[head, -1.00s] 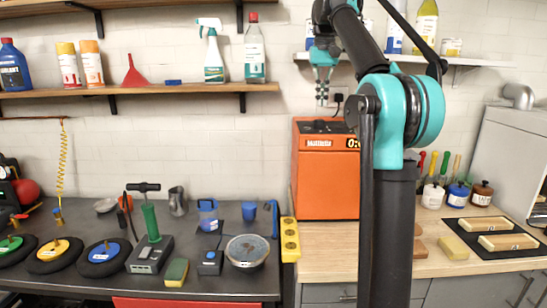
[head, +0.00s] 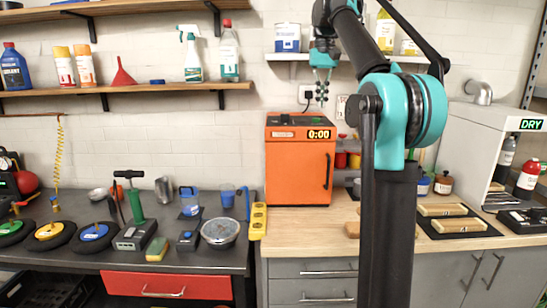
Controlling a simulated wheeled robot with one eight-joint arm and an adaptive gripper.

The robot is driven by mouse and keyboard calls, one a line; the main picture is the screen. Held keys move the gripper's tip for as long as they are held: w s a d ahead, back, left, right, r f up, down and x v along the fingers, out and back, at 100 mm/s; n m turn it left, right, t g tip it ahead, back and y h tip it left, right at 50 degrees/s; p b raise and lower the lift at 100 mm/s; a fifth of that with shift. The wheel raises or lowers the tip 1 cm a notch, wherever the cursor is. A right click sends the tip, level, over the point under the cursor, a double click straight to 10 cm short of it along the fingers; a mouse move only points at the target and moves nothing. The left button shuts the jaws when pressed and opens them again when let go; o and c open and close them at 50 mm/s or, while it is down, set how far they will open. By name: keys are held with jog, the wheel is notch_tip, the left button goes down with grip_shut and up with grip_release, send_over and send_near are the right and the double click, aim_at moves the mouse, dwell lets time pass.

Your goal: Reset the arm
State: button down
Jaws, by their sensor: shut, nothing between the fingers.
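My arm stands large in front of the workbench in the head view, with teal joints and black links. Its upper part reaches away toward the back wall. My gripper (head: 322,92) hangs down in the air, small and far, in front of the wall and above the orange box-shaped machine (head: 298,170). Its fingers are shut with nothing seen between them. My arm hides part of the wooden counter and the things on it just right of the orange machine.
An upper shelf (head: 283,56) sits just behind my gripper, with cans and bottles. The dark bench (head: 205,258) at left holds wheels, a pump and tools.

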notch_tip(320, 180, down, 14)
jog(key=s+f+t, duration=0.1)
jog(key=s+d+f, duration=0.1)
jog(key=s+f, duration=0.4)
jog(key=f, duration=0.2)
jog(key=s+d+f+t, duration=0.1)
jog(key=s+f, duration=0.3)
jog(key=f, duration=0.4)
jog(key=s+f+t, duration=0.1)
jog(key=s+f, duration=0.4)
jog(key=f, duration=0.3)
jog(key=shift+s+d+f, duration=0.2)
jog(key=shift+s+d, duration=0.1)
jog(key=shift+d, duration=0.1)
jog(key=s+f+t, duration=0.1)
jog(key=s+f, duration=1)
jog(key=s, duration=0.1)
jog(key=shift+s+d+f, duration=0.2)
jog(key=shift+d, duration=0.1)
